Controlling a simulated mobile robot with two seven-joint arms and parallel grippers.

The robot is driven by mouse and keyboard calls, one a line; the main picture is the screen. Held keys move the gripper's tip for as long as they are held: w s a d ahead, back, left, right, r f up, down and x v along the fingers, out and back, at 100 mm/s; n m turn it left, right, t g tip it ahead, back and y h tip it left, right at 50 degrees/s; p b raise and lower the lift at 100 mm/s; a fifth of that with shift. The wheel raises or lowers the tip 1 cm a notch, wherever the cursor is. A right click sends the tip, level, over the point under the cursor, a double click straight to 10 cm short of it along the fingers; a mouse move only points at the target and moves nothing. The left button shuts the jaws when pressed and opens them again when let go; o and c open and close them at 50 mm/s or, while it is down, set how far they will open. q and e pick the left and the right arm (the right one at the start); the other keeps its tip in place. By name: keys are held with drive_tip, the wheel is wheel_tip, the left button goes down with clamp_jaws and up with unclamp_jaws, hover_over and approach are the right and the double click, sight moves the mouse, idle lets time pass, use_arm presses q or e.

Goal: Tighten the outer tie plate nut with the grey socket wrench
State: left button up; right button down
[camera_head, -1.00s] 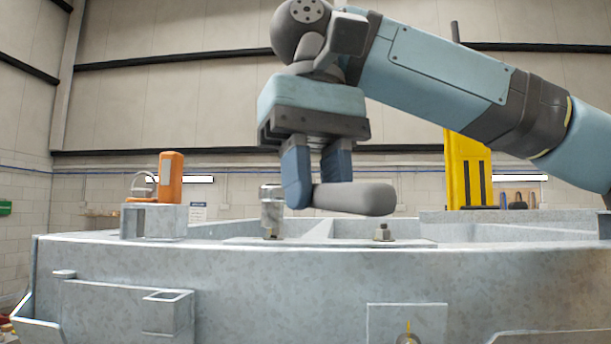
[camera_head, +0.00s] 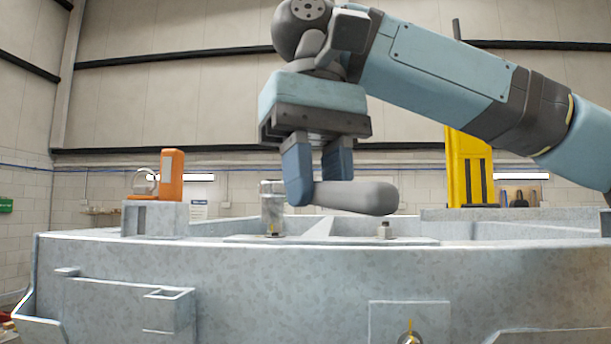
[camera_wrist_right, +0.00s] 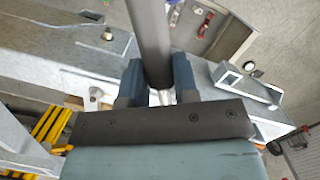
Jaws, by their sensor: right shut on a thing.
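My right gripper (camera_head: 318,178) is shut on the grey socket wrench (camera_head: 358,197), whose thick grey handle points right in the head view. The wrench's silvery socket (camera_head: 271,207) stands upright left of the fingers, over a stud on the tie plate (camera_head: 250,240); the nut under it is mostly hidden. A second nut (camera_head: 384,230) stands bare on the plate, below the handle's end. In the right wrist view, the handle (camera_wrist_right: 150,40) runs up between the fingers of my right gripper (camera_wrist_right: 158,80). My left gripper is not in view.
The grey metal trailer frame (camera_head: 240,272) fills the lower head view. An orange tool (camera_head: 171,177) stands on a raised block (camera_head: 152,219) at left. A yellow post (camera_head: 468,170) rises behind at right.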

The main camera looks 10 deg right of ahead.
drive_tip(key=shift+d+r, duration=0.1)
idle(0.4)
drive_tip(key=shift+s+f, duration=0.15)
drive_tip(key=shift+f, duration=0.3)
drive_tip(key=shift+r, duration=0.2)
idle(0.5)
drive_tip(key=shift+f, duration=0.2)
idle(0.4)
